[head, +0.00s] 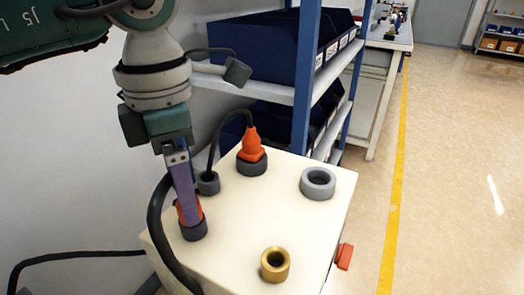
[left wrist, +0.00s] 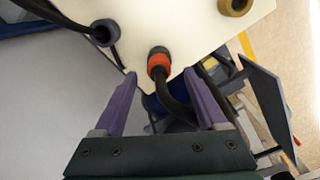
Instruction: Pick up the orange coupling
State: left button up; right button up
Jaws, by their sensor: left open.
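The orange coupling (head: 199,210) stands in a dark round socket on the cream cabinet top, near its left edge. In the left wrist view the orange coupling (left wrist: 158,63) shows an orange band, a dark ring and a thick black cable. My left gripper (head: 188,218) points down at it, and a purple finger hides part of the orange in the head view. In the left wrist view my left gripper (left wrist: 159,74) is open, its purple fingers apart on either side of the cable. The coupling appears just past the fingertips; contact cannot be told. My right gripper is not in view.
A second orange plug (head: 251,146) with a cable stands farther back. A small grey cable socket (head: 208,184), a grey ring (head: 318,184) and a brass ring (head: 275,264) are on the cabinet top (head: 240,215). A shelf with dark bins (head: 270,48) stands behind.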

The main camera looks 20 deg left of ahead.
pick_arm(q)
notch_tip(320, 180, down, 3)
jog(key=shift+w, duration=0.1)
grip_shut()
dwell(0.6)
